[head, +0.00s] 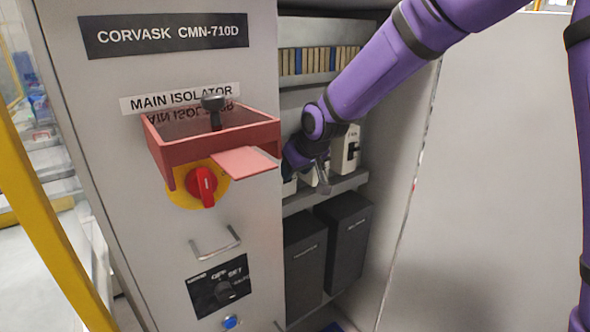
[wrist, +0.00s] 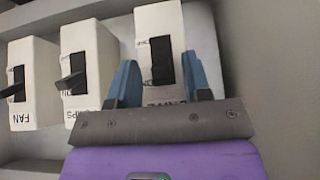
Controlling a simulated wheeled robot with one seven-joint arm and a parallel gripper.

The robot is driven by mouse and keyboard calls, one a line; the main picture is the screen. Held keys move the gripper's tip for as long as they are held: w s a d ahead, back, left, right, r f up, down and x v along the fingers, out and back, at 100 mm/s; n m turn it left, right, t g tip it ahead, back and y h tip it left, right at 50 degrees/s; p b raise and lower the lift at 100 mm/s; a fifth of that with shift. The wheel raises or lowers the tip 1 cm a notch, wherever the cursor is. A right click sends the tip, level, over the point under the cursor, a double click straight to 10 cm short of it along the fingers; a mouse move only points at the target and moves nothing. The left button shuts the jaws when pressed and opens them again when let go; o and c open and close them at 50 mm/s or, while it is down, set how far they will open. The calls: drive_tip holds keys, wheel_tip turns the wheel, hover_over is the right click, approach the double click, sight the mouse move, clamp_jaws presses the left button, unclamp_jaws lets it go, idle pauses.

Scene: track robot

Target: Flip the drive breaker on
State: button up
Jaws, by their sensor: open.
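The drive breaker (wrist: 160,22) is the rightmost of three white breakers in the wrist view, with a black lever (wrist: 161,62) in a dark slot. Its label is mostly hidden behind my gripper; only the tops of letters show. My gripper (wrist: 160,70) is open, one blue finger on each side of the lower part of this breaker's front. Whether the fingers touch it I cannot tell. In the head view my gripper (head: 318,178) is inside the cabinet at the breaker shelf, beside the rightmost breaker (head: 346,150). The lever's exact position is unclear.
The fan breaker (wrist: 30,80) and a partly hidden-label breaker (wrist: 88,75) stand to the left, levers sticking out. The cabinet door panel carries a red isolator guard (head: 205,150) and a handle (head: 215,243). Dark boxes (head: 345,235) sit below the shelf.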

drive_tip(key=v, duration=1)
drive_tip(key=shift+r, duration=0.2)
drive_tip(key=shift+s+d, duration=0.1)
drive_tip(key=shift+s, duration=0.05)
drive_tip(key=s+d+r+m+h, duration=0.1)
drive_tip(key=s+d+r+m, duration=0.15)
drive_tip(key=s+d, duration=0.45)
drive_tip(key=s+d+r+m+h, duration=0.1)
drive_tip(key=s+d+r+h, duration=0.1)
drive_tip(key=s+d+r, duration=0.35)
drive_tip(key=s+d+f+m, duration=0.2)
drive_tip(key=s+d+m, duration=0.1)
drive_tip(key=s+d, duration=1)
drive_tip(key=s, duration=0.4)
drive_tip(key=shift+f+h, duration=0.2)
drive_tip(key=shift+h, duration=0.2)
